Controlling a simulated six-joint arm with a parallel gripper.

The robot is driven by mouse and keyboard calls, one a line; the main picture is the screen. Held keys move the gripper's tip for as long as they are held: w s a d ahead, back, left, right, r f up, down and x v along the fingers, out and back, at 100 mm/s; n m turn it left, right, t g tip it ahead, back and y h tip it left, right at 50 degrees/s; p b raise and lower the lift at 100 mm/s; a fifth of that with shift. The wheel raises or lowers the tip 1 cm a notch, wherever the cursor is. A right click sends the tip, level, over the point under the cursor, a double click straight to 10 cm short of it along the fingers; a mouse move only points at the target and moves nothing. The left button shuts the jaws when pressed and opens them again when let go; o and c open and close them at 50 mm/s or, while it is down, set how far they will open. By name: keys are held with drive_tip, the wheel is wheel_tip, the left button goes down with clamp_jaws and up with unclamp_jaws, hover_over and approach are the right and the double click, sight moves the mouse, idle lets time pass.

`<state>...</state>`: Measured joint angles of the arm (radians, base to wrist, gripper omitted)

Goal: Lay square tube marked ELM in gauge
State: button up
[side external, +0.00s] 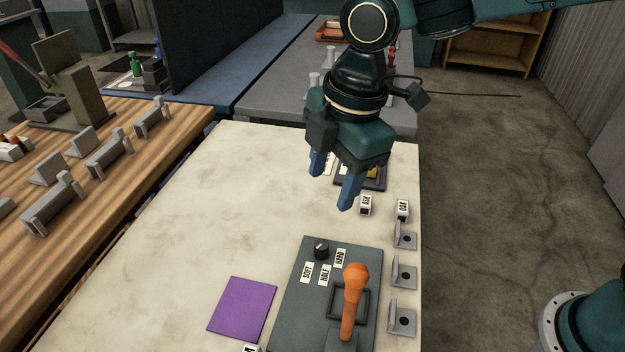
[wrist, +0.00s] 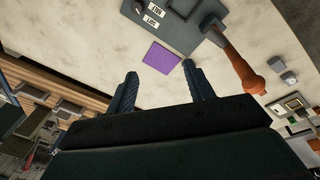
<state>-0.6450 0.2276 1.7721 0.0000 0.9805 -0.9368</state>
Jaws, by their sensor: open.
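My gripper (side external: 332,190) is open and empty above the pale table, its blue fingers apart; its fingers also show in the wrist view (wrist: 159,72). A small block with a white label ending in M (side external: 250,349) is cut off by the bottom edge of the side view, so its full word cannot be read. Small square pieces marked ASH (side external: 365,204) and OAK (side external: 402,208) stand on the table's far right part. A dark framed piece with yellow inside (side external: 375,176) is partly hidden behind my gripper; I cannot tell whether it is the gauge.
A grey panel (side external: 292,300) carries an orange-handled lever (side external: 354,290) and a knob with SOFT, HALF and HARD labels. A purple square (side external: 242,308) lies left of it. Grey angle brackets (side external: 403,275) line the right edge. A wooden bench (side external: 90,200) with metal brackets stands left.

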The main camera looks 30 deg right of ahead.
drive_tip(key=s+a+f+n+g+h, duration=0.1)
drive_tip(key=s+a+f+n, duration=0.1)
drive_tip(key=a+f+n, duration=0.5)
drive_tip(key=s+a+f+n, duration=0.2)
drive_tip(key=a+f, duration=0.4)
drive_tip(key=a, duration=0.5)
drive_tip(key=shift+f, duration=4.25)
drive_tip(key=shift+f, duration=0.1)
drive_tip(key=shift+f, duration=2.5)
drive_tip(key=c, duration=1.1)
drive_tip(key=shift+r, duration=0.1)
drive_tip(key=shift+c, duration=0.2)
